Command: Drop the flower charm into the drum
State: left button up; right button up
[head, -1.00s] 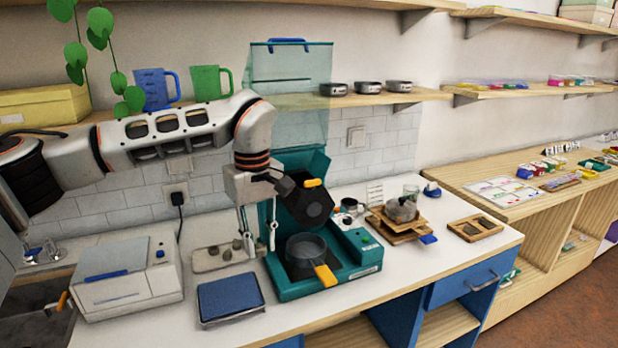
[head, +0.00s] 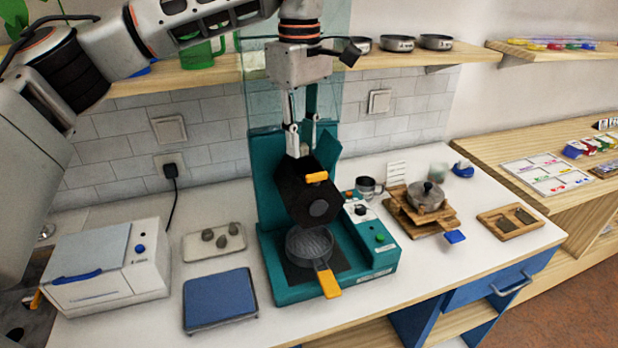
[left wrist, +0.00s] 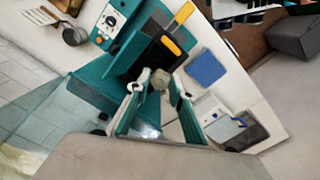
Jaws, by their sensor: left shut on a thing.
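My left gripper (head: 302,146) points down just above and behind the black drum, with its fingertips close together. In the left wrist view a small grey lump (left wrist: 160,79), apparently the flower charm, is between the fingertips of my left gripper (left wrist: 161,82). Its shape is too small to tell. The drum (head: 302,204) is a dark, many-sided body with an orange grip, tilted on a teal machine (head: 270,240). The drum (left wrist: 158,58) also shows just past the lump in the left wrist view. Its mouth is not clear. My right gripper is out of view.
A round pan (head: 309,244) with an orange handle sits below the drum. Left of the machine are a tray (head: 193,249) with grey stones, a blue-topped scale (head: 219,298) and a white box (head: 108,270). A wooden stand (head: 397,219) is to the right. A shelf (head: 180,77) runs behind.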

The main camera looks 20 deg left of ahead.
pick_arm(q)
jog(key=shift+w+f, duration=0.1)
jog(key=shift+f, duration=1.95)
jog(key=o, duration=1)
notch_tip(320, 180, up, 12)
jog(key=shift+r, duration=0.1)
